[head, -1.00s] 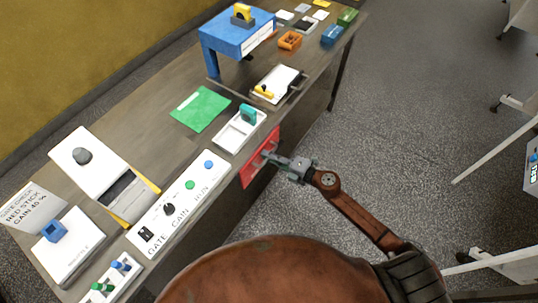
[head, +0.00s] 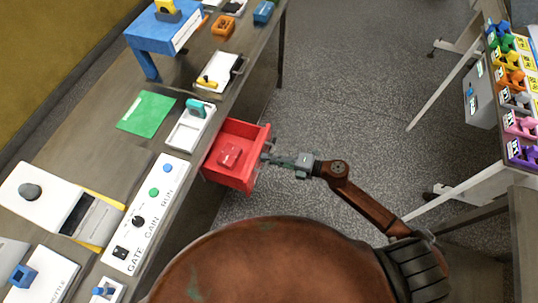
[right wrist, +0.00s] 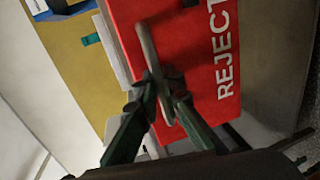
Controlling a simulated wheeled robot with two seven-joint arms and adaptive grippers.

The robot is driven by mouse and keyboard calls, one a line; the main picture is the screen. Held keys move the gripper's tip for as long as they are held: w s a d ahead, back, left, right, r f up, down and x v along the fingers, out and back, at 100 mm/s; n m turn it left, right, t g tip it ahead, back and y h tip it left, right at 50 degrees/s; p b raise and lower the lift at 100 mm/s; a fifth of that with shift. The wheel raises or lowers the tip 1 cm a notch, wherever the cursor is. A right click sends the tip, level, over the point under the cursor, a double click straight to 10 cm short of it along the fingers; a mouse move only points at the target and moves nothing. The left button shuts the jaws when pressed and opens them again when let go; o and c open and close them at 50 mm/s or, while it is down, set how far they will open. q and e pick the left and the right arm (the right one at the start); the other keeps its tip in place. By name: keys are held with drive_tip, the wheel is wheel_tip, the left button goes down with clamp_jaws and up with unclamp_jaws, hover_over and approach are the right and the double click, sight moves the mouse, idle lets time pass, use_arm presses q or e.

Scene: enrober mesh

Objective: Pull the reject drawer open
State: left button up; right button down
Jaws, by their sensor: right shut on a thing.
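The red reject drawer (head: 229,182) stands pulled out from the front of the long table in the head view, with its inside showing. A small red block (head: 229,155) lies in it. My right gripper (head: 268,158) is at the drawer's front, shut on its handle. In the right wrist view, the drawer front (right wrist: 200,50) shows the white word REJECT, and my right gripper (right wrist: 160,98) has its fingers around the pale bar handle (right wrist: 150,55). My left gripper is not in view.
On the table are a control panel (head: 160,190) marked GATE GAIN RUN, a green sheet (head: 147,114), a white tray (head: 183,139) with a teal piece and a blue stand (head: 163,30). A rack of coloured pieces (head: 515,90) stands at right. The floor (head: 350,90) between is clear.

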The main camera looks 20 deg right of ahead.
drive_tip(key=shift+s+d, duration=0.1)
drive_tip(key=shift+d, duration=0.05)
drive_tip(key=c, duration=2.3)
unclamp_jaws()
drive_tip(key=shift+c, duration=0.2)
drive_tip(key=shift+d, duration=0.1)
drive_tip(key=v, duration=1.1)
drive_tip(key=shift+s+d, duration=0.25)
drive_tip(key=shift+d, duration=0.1)
drive_tip(key=shift+r, duration=0.1)
